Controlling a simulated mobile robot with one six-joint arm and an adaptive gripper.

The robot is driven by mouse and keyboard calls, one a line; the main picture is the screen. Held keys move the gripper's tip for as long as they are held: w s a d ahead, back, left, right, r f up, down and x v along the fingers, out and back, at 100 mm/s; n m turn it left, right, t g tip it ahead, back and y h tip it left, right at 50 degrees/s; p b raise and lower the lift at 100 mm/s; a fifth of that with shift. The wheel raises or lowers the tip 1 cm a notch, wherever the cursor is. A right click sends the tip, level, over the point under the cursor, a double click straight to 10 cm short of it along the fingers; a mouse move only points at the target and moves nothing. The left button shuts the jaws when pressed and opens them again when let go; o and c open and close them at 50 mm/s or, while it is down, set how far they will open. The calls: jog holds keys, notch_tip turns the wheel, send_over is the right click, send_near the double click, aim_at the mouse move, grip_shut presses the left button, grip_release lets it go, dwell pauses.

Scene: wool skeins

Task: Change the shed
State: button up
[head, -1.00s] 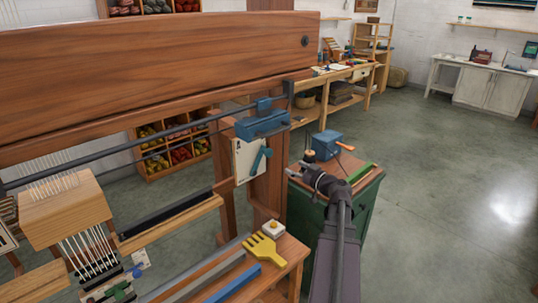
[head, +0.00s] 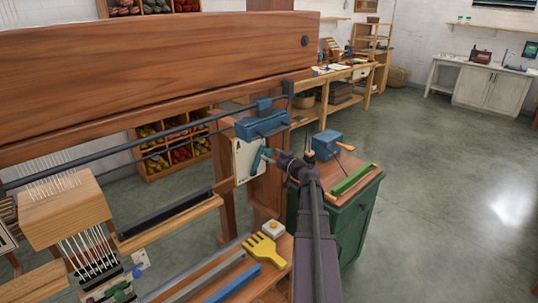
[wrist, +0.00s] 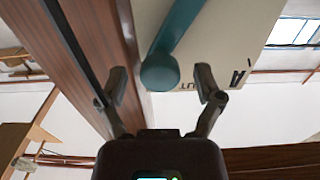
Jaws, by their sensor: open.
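A teal lever (head: 256,160) is mounted on a pale plate (head: 243,163) on the loom's right post, below a blue box. In the wrist view the lever's rounded knob (wrist: 160,72) lies between the two fingertips of my gripper (wrist: 160,80), with a gap on each side. The plate (wrist: 225,45) carries a letter A and partly cut-off lettering. My gripper (head: 276,159) is open at the lever in the head view, where its fingers are small and partly hidden.
A yellow comb (head: 264,250) lies on the loom's bench. The wooden post (wrist: 75,45) is close beside my left finger.

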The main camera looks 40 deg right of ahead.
jog(key=shift+w, duration=0.55)
jog(key=shift+c, duration=0.2)
grip_shut()
jog(key=shift+a, duration=0.1)
